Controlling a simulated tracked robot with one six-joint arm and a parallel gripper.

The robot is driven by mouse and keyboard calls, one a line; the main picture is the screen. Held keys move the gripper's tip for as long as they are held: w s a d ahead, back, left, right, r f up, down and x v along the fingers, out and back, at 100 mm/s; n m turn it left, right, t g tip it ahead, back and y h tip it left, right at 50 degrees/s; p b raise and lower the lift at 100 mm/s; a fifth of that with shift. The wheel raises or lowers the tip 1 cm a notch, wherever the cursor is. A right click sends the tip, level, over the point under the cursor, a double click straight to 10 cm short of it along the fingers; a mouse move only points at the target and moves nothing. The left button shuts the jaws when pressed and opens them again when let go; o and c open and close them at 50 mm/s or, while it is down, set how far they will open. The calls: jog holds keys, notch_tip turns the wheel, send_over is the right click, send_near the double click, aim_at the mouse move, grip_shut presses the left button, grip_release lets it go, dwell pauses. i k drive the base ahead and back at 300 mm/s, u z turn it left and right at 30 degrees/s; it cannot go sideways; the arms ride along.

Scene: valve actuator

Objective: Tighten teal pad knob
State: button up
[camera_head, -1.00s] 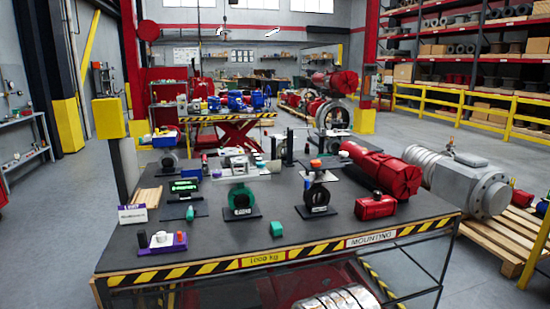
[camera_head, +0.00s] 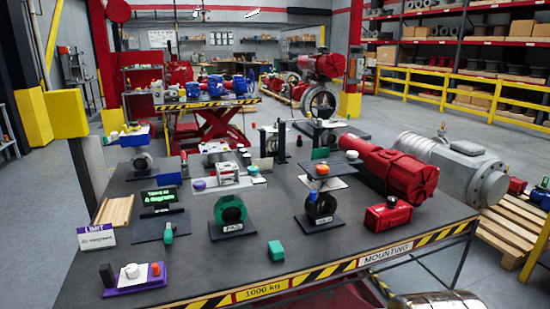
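On the black table, a valve with a teal ring body (camera_head: 230,209) stands on a black base whose label looks like "PAD". A loose teal block (camera_head: 276,251) lies to the right, near the front edge. Another teal piece (camera_head: 168,233) stands on a dark plate to the left. I cannot tell which is the pad knob. My gripper is not in view.
A dark-ring valve with an orange-topped knob (camera_head: 322,169) stands right of the teal valve. A red box (camera_head: 388,214), a large red actuator (camera_head: 398,172), a green-text display (camera_head: 159,199) and a purple control box (camera_head: 136,279) share the table (camera_head: 210,276). The table's front edge is striped.

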aim_at(253, 170)
jog(key=u, duration=0.05)
jog(key=i, duration=1.1)
jog(key=u, duration=0.55)
